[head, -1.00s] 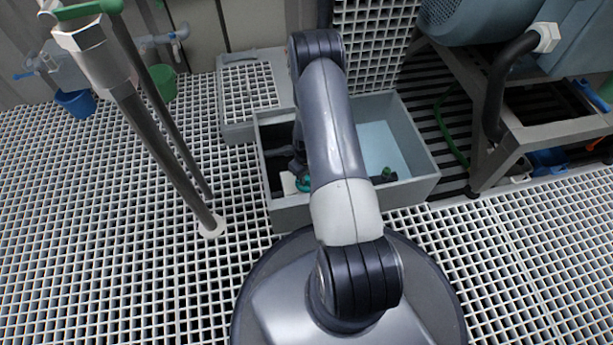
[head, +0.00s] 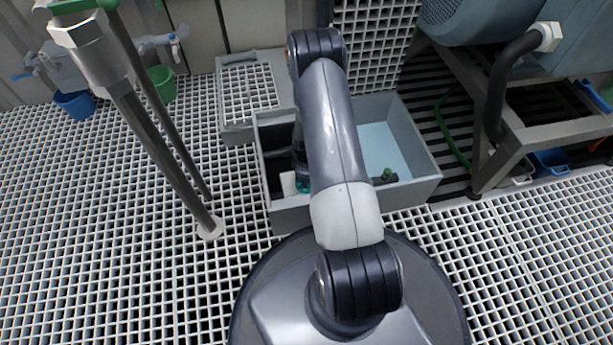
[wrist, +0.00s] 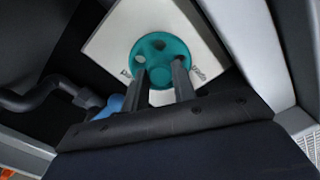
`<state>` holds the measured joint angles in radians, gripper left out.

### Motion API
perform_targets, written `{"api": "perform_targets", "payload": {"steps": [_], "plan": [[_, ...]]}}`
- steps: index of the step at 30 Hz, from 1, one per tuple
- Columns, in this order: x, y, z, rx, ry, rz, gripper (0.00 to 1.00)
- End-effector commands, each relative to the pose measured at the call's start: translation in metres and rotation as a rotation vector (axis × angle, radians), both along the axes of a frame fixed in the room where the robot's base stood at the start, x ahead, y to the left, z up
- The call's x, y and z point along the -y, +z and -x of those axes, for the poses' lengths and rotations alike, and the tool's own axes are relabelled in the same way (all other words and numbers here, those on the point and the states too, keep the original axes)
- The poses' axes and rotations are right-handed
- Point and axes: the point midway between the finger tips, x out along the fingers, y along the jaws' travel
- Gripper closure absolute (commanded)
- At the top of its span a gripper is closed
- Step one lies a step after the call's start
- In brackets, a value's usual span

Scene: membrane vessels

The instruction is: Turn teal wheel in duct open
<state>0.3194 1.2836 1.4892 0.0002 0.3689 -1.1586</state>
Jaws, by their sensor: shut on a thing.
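The teal wheel (wrist: 162,56) is a round handwheel with holes, on a pale square plate (wrist: 118,40) in the wrist view. My gripper (wrist: 160,76) has its two dark fingers at the lower part of the wheel, shut on it. In the head view only a small bit of the teal wheel (head: 303,187) shows beside my arm, down inside the grey duct (head: 290,212). My arm hides most of the wheel and the gripper there. Dark marks stand on the plate at both sides of the wheel, too blurred to read.
The duct's walls stand close around my arm. A dark pipe fitting with a green top (head: 387,175) is in the duct on the right. A dark bent pipe (wrist: 40,95) and a blue part (wrist: 108,106) lie left of the gripper. Upright pipes (head: 165,150) stand at left.

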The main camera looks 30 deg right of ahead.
Motion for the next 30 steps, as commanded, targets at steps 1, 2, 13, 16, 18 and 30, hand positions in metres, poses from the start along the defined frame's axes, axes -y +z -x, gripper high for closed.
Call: {"api": "perform_targets", "payload": {"steps": [1,2,13,16,18,30], "plan": [[0.0001,0.0003,-0.0009,0.002,0.006,0.001,0.97],[0.0,0.0004,-0.0009,0.002,0.009,0.001,0.97],[0.0,0.0004,-0.0008,0.002,0.013,0.001,0.97],[0.0,0.0004,-0.0008,0.001,0.012,0.001,0.67],[0.0,0.0004,-0.0007,0.001,0.012,0.001,0.61],[0.0,0.0044,-0.0004,0.001,0.01,0.001,0.52]]}}
